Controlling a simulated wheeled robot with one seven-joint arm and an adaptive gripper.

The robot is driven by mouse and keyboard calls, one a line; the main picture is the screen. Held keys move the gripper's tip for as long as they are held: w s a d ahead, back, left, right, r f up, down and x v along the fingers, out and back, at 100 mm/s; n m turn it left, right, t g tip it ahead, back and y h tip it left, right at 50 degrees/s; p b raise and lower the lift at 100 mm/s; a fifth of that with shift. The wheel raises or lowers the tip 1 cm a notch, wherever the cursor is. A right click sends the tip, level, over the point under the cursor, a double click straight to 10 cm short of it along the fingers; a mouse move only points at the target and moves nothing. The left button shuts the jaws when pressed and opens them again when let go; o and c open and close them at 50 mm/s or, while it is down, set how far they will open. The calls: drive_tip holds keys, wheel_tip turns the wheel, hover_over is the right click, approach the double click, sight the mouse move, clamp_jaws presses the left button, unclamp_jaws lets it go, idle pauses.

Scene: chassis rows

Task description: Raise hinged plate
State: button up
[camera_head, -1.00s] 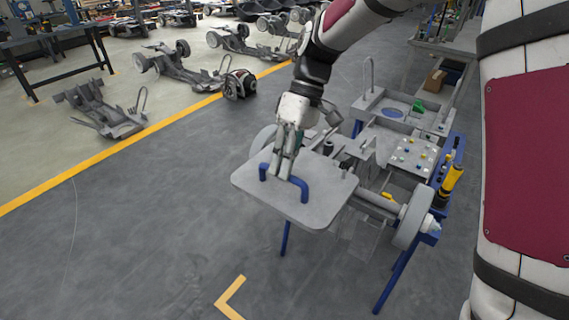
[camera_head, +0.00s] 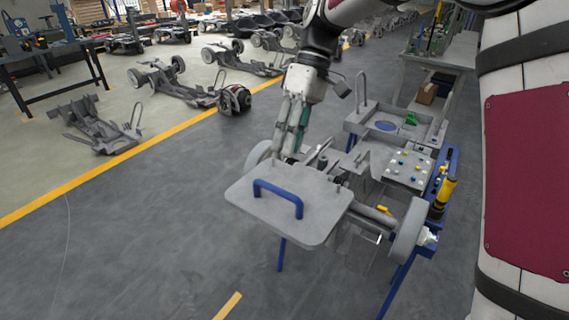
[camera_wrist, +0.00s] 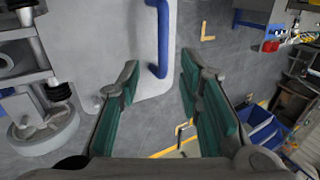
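The hinged plate (camera_head: 290,222) is a light grey panel with rounded corners, roughly level at the near end of the chassis cart. A blue U-shaped handle (camera_head: 278,192) stands on its top and is fully visible. My gripper (camera_head: 290,152) is behind the handle, toward the plate's far edge, apart from the handle. In the wrist view my gripper (camera_wrist: 159,68) is open, with green-padded fingers spread and nothing between them. There the handle (camera_wrist: 161,42) lies beyond the fingertips, and the plate (camera_wrist: 105,40) fills the upper left. The hinge is not clear.
A wheel (camera_head: 408,229) and a yellow-and-black tool (camera_head: 444,193) are at the cart's right side. A tray with a green part (camera_head: 411,119) is behind. Other chassis (camera_head: 98,122) stand on the floor at left. The floor in front and left is clear.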

drive_tip(key=shift+v, duration=2)
